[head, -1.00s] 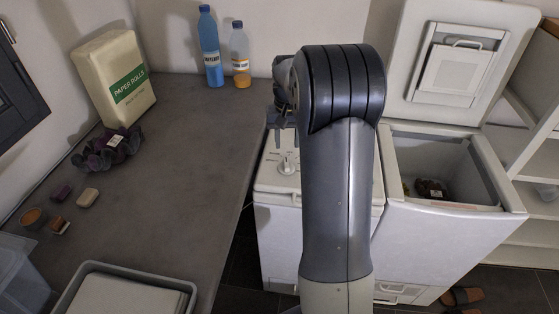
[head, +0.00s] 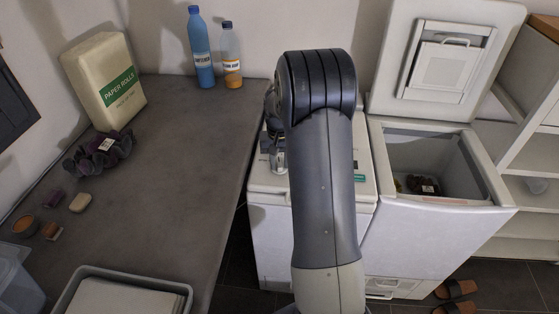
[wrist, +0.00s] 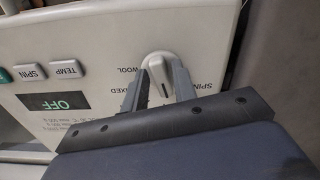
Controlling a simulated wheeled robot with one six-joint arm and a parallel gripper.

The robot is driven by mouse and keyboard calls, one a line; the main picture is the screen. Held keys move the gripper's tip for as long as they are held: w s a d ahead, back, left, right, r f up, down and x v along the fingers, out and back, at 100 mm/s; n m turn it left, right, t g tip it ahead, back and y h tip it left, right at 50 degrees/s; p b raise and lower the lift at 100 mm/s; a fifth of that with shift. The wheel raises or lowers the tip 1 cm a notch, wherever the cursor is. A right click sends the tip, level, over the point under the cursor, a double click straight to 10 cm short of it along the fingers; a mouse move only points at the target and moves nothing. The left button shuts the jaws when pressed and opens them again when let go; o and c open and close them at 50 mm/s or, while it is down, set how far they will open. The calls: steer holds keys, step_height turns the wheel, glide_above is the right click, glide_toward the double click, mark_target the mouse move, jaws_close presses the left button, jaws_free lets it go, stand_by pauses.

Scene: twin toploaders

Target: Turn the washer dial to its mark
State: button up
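The washer (head: 268,188) is the closed white toploader, partly behind my arm. Its round white dial (wrist: 162,62) has a dark pointer line and stands on the light panel, with "WOOL", "MIXED" and "SPIN" printed around it. My gripper (wrist: 163,76) is at the dial, its two dark fingers apart, one on each side of the knob. I cannot tell whether the fingers touch it. In the head view my gripper (head: 273,150) is over the panel's left part and largely hides the dial. The target mark cannot be made out.
The panel has SPIN and TEMP buttons (wrist: 66,69) and a display (wrist: 57,101) reading "OFF". A second toploader (head: 430,225) stands open to the right, with dark cloth inside. A grey counter (head: 180,150) at left holds bottles, paper rolls and a tray.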

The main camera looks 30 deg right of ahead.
mark_target(279, 164)
jaws_close()
steer(key=shift+a+m, duration=0.1)
steer(key=shift+m, duration=1.2)
steer(key=shift+o, duration=1.3)
jaws_free()
steer(key=shift+r, duration=0.15)
step_height(279, 164, up, 11)
steer(key=b, duration=0.1)
steer(key=shift+f, duration=0.2)
